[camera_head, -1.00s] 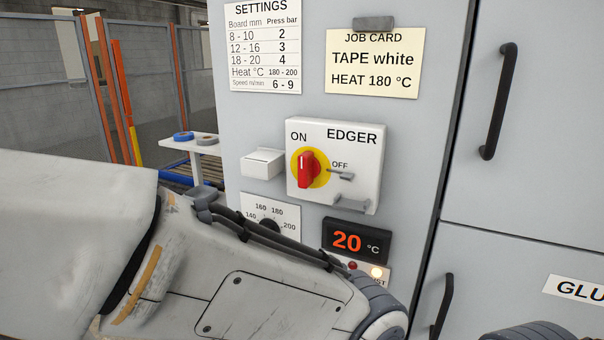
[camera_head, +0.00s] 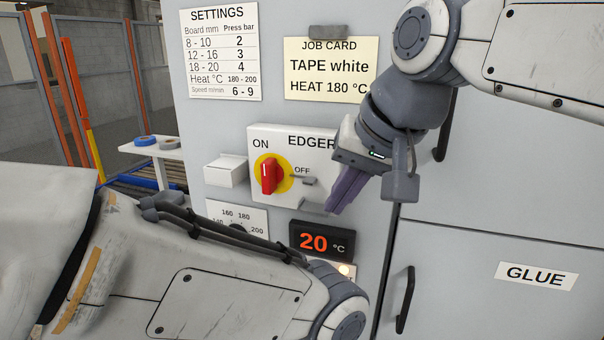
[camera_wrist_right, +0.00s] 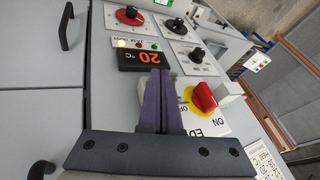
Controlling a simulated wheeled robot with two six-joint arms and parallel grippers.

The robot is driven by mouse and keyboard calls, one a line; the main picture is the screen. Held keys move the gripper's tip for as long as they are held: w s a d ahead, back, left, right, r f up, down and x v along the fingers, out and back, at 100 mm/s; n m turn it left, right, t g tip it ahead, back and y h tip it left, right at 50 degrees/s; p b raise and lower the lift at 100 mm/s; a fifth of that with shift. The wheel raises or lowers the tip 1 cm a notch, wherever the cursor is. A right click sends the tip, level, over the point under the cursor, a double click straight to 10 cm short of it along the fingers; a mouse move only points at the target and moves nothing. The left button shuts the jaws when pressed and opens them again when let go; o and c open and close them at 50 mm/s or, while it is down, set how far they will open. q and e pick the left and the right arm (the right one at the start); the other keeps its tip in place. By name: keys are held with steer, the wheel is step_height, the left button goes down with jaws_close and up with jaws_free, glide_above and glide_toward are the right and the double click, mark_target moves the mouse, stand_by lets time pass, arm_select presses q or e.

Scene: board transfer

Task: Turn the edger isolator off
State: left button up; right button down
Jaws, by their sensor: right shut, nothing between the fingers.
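The edger isolator is a white box (camera_head: 257,137) on the grey cabinet front, with a red knob (camera_head: 268,176) on a yellow disc. The knob stands upright, its white mark at the top near ON; OFF is printed to its right. My right gripper (camera_head: 333,210) has its purple fingers closed and empty, in front of the box's right edge, to the right of the knob. In the right wrist view the closed fingers (camera_wrist_right: 161,74) lie beside the red knob (camera_wrist_right: 206,98), apart from it. My left arm crosses the lower left; its gripper is out of view.
A grey tab (camera_head: 304,181) sticks out by OFF. A white block (camera_head: 226,171) is left of the isolator. Below are a temperature dial plate (camera_head: 222,212) and a display (camera_head: 320,240) reading 20 °C. A door handle (camera_head: 405,300) stands at lower right.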

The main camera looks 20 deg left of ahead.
mark_target(284, 180)
step_height(284, 180, up, 7)
steer(key=w+a+m+t+y, duration=0.1)
steer(key=shift+w+a, duration=0.2)
steer(key=shift+w, duration=0.1)
steer(key=p+x, duration=0.1)
steer(key=x, duration=0.8)
steer(key=shift+w+a+f, duration=0.1)
steer(key=shift+a+f, duration=0.05)
steer(key=shift+f, duration=0.15)
steer(key=a+p, duration=0.1)
steer(key=a, duration=0.2)
steer(key=shift+a, duration=0.2)
steer(key=shift+a+f+p, duration=0.15)
steer(key=shift+a+p, duration=0.2)
steer(key=shift+a, duration=0.1)
